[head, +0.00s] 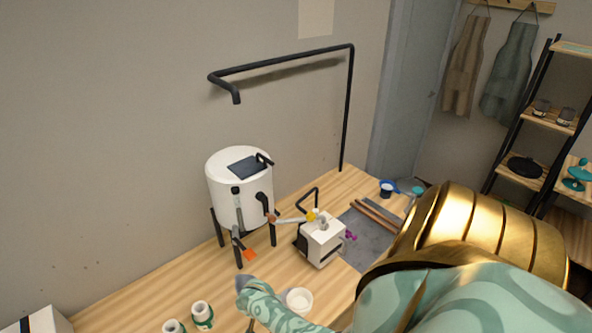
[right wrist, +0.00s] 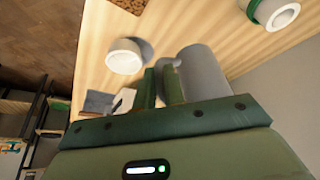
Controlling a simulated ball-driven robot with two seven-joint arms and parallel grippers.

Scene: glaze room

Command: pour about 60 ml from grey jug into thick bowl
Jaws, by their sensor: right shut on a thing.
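The grey jug (right wrist: 205,75) is held in my right gripper (right wrist: 162,82), whose two green fingers are shut on it. In the head view only a small part of the jug (head: 243,282) shows beyond my teal right hand. The thick bowl (head: 299,300) is white and stands on the wooden table just right of that hand. It also shows in the right wrist view (right wrist: 125,57), left of the fingers and apart from the jug. I cannot tell the jug's tilt or what is in it. My left gripper is not in view.
White containers with green bands (head: 202,315) stand left of the jug. A white tank on dark legs (head: 238,190) and a small white boxy device (head: 322,243) stand behind. A grey mat with wooden sticks (head: 368,240) lies to the right. A brown mat (right wrist: 128,4) shows at the wrist view's edge.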

